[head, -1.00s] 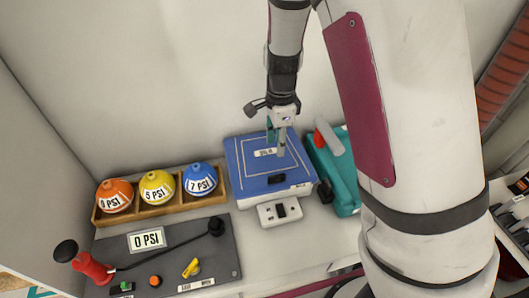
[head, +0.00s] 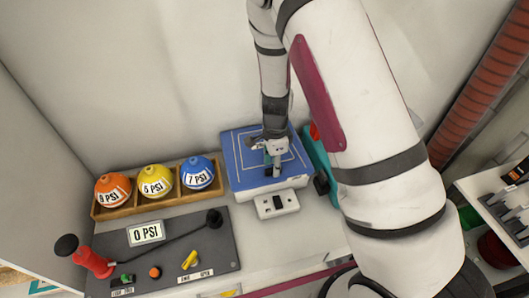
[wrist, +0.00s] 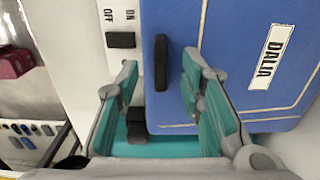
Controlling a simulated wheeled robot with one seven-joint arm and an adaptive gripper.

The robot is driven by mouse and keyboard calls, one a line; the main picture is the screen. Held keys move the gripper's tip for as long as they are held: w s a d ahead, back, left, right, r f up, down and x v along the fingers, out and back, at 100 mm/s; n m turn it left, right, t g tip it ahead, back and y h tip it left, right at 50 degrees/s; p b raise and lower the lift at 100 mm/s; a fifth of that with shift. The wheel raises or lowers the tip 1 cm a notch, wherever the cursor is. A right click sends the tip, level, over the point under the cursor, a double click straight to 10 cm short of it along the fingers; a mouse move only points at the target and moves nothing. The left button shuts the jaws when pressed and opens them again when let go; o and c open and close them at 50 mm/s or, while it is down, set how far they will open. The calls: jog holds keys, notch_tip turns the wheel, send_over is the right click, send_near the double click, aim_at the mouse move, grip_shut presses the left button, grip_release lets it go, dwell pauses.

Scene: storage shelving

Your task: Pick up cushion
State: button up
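A blue square pad (head: 240,160) with white line borders and a white front edge lies on the counter; I take it for the cushion. Its label reads DALIA in the wrist view (wrist: 270,56). A black bar-shaped handle (wrist: 161,62) is on the pad near its front edge. My gripper (head: 273,164) points down over the front part of the pad. In the wrist view my gripper (wrist: 160,75) is open, with one teal finger on each side of the handle. Whether the fingers touch the handle or pad cannot be told.
A white OFF/ON switch box (head: 278,203) stands just in front of the pad. A teal device (head: 327,172) is close on its right. A wooden rack (head: 160,203) with orange, yellow and blue balls is on the left. A grey lever panel (head: 170,250) lies in front.

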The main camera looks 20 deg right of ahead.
jog(key=shift+f, duration=0.85)
jog(key=shift+c, duration=0.2)
grip_shut()
jog(key=shift+r, duration=0.1)
